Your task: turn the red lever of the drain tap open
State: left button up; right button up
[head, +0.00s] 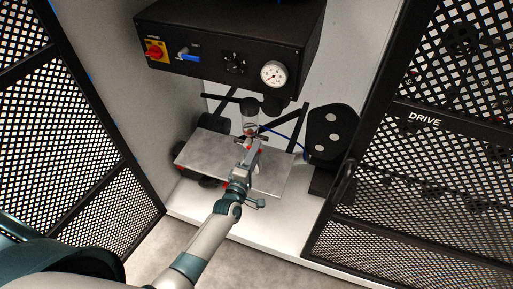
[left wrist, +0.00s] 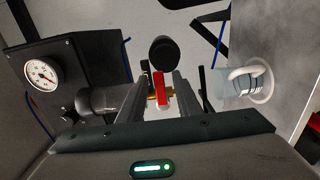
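The red lever (left wrist: 161,88) of the tap shows in the left wrist view, with a little brass of the tap beside it. It lies between the two fingers of my left gripper (left wrist: 162,82), with narrow gaps on both sides, so the gripper looks open around it. In the head view my left gripper (head: 252,147) reaches over the metal shelf and hides most of the tap. My right gripper is in neither view.
A black box with a gauge (head: 273,74) and a red switch (head: 154,51) hangs above the metal shelf (head: 205,147). A clear cup (left wrist: 245,86) is beside the gripper. Mesh doors (head: 415,180) flank both sides.

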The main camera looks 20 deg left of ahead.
pick_arm(q)
jog(key=shift+w, duration=0.55)
jog(key=shift+c, duration=0.3)
grip_shut()
